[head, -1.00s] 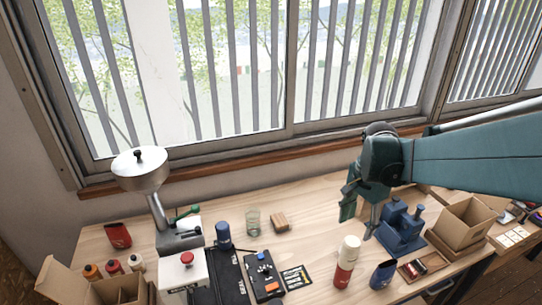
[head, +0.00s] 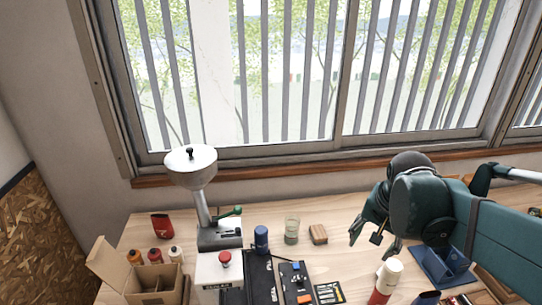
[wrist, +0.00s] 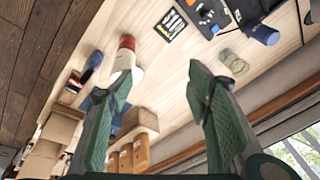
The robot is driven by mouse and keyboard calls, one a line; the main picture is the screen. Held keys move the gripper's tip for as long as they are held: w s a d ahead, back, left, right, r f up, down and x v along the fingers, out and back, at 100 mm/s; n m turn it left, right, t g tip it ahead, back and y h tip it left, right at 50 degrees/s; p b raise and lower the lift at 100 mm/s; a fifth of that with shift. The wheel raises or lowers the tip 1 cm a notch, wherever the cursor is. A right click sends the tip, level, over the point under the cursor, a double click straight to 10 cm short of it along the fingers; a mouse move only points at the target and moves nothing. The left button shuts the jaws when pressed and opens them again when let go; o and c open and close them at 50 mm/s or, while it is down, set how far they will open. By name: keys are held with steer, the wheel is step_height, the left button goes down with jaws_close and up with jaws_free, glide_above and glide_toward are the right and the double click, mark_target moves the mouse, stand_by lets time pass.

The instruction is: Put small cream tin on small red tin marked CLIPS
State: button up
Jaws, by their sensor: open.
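A small cream tin (head: 391,268) stands on a red tin (head: 379,294) near the bottom of the head view, and the two line up as an upright stack. The stack also shows in the wrist view, with the red tin (wrist: 127,42) at its far end and the cream tin (wrist: 124,61) nearer the camera. No CLIPS lettering is readable. My gripper (head: 368,234) is behind and left of the stack in the head view. In the wrist view its fingers (wrist: 160,95) are spread wide with nothing between them, and the stack is beyond the left finger, apart from it.
A grinder (head: 218,235) and an open carton (head: 153,283) are further left. A blue fixture (head: 446,266) is right of the stack. Window bars rise behind.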

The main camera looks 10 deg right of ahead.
steer(key=s+a+r+n+t, duration=0.1)
steer(key=s+a+n+t, duration=0.1)
steer(key=a+n, duration=0.2)
steer(key=s+a+r+n+t, duration=0.1)
steer(key=s+a+n+t, duration=0.1)
steer(key=a+n, duration=0.3)
steer(key=shift+a+r+n+y, duration=0.3)
steer(key=shift+a+r+y, duration=0.1)
steer(key=shift+a, duration=1.75)
